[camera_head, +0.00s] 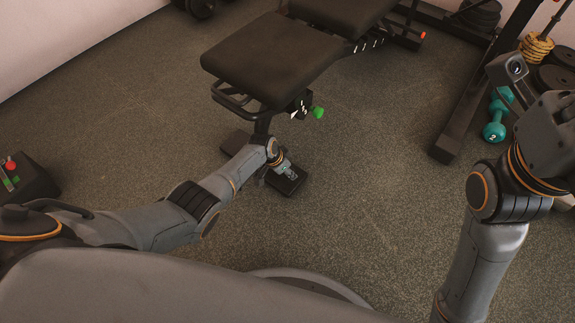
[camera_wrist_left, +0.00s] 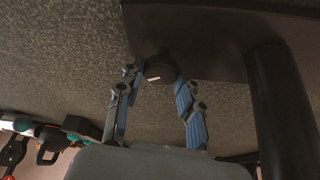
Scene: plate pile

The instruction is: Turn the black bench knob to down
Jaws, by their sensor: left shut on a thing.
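The black bench knob (camera_wrist_left: 158,68) shows in the left wrist view as a small round dark piece with a short white mark, at the edge of a dark bench part. The mark lies nearly level, slightly tilted. My left gripper (camera_wrist_left: 156,80) has its blue-padded fingers on both sides of the knob and is shut on it. In the head view my left gripper (camera_head: 287,170) is low beside the bench foot, and I cannot make out the knob there. The black padded bench (camera_head: 270,60) stands above. My right arm is at the right, its fingers out of view.
A green knob (camera_head: 318,112) sticks out of the bench's side. Teal dumbbells (camera_head: 494,131) and weight plates (camera_head: 537,48) lie at the right near a black rack post (camera_head: 470,105). A black box with a red button (camera_head: 11,165) is at the left. The middle floor is clear.

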